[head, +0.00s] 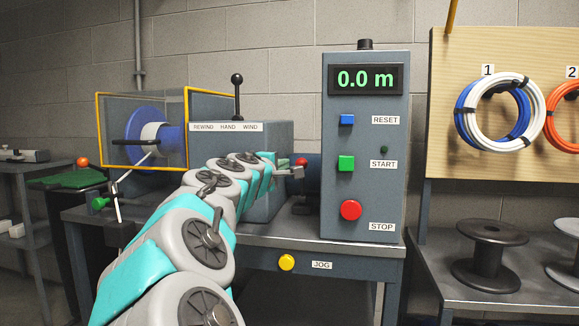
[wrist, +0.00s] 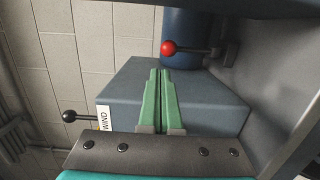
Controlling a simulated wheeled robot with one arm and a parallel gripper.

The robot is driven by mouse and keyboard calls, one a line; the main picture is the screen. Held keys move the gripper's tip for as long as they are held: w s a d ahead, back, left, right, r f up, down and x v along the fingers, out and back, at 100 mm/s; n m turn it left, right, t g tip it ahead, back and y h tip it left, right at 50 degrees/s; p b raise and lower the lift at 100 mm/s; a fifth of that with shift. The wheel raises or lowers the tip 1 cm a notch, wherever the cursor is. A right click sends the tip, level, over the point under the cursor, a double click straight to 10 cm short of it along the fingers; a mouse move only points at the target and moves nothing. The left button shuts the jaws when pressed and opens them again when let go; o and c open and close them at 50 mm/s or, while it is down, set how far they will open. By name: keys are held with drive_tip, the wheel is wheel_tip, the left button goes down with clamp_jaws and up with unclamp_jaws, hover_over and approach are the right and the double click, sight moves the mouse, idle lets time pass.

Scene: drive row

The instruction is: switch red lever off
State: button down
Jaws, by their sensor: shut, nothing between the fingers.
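The red lever shows in the wrist view as a red ball knob (wrist: 168,47) on a dark rod, which runs right to a bracket beside a blue cylinder. In the head view its red knob (head: 301,162) is small, just beyond my gripper (head: 290,172) and partly hidden. In the wrist view my gripper (wrist: 160,74) has its two green fingers shut together and empty. Their tips point toward the red knob, with a visible gap between them in the picture. I cannot tell the depth of that gap.
A black-knobbed lever (head: 238,80) stands on the grey winder housing (head: 275,140). The control box (head: 365,220) with RESET, START and STOP buttons stands right of my gripper. A guarded blue reel (head: 150,130) is at left. A yellow JOG button (head: 286,262) is below.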

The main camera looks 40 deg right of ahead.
wheel_tip(320, 180, up, 4)
drive_tip(key=a+m+g+y, duration=0.2)
drive_tip(key=m, duration=2.5)
drive_tip(key=w+d+f+m+y, duration=0.1)
drive_tip(key=w+d+f+m, duration=0.1)
drive_tip(key=w+d+m, duration=0.1)
drive_tip(key=w+d+f+m+p, duration=0.1)
drive_tip(key=w+d+f+m, duration=0.2)
drive_tip(key=d+m, duration=0.3)
drive_tip(key=shift+w+d+g+y, duration=0.15)
drive_tip(key=shift+d+g+y, duration=0.2)
drive_tip(key=shift+d, duration=0.75)
